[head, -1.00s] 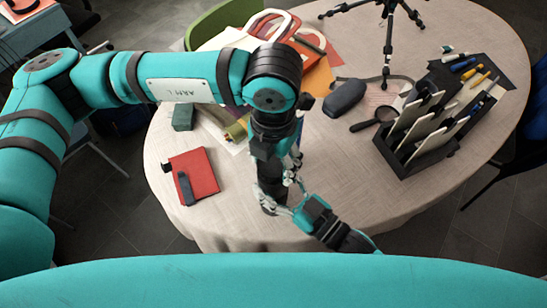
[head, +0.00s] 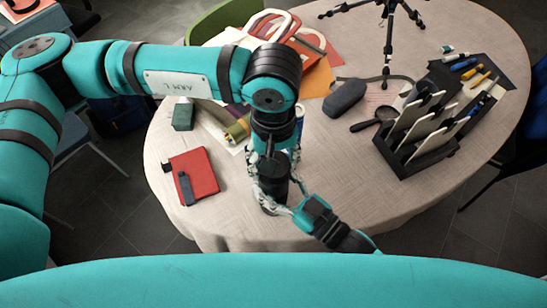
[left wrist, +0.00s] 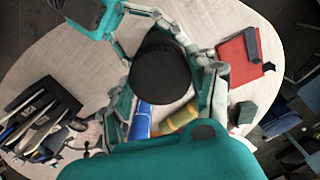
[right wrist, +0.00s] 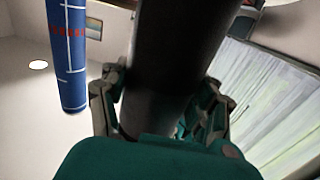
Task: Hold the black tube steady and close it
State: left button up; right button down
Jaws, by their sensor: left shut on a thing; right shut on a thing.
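The black tube (head: 272,183) stands upright near the table's front edge, partly hidden by my grippers. My left gripper (head: 271,172) comes down from above and is shut around the tube's upper end. In the left wrist view the round black top (left wrist: 162,78) sits between its fingers. My right gripper (head: 284,204) comes in from the lower right and is shut on the tube's lower body. In the right wrist view the dark tube body (right wrist: 172,60) runs between its fingers. The seam between cap and body cannot be made out.
A blue tube (right wrist: 68,50) stands close behind. A red notebook (head: 203,172) and a green box (head: 183,116) lie to the left. A dark case (head: 344,97), a black rack (head: 415,155) and a tripod (head: 388,40) are to the right. The table's front right is clear.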

pick_arm(q)
jog(key=m, duration=1.4)
jog(key=shift+m, duration=0.4)
jog(key=o, duration=1)
notch_tip(320, 180, up, 12)
pick_arm(e)
jog(key=shift+c, duration=1)
grip_release()
jog(key=shift+s, duration=0.1)
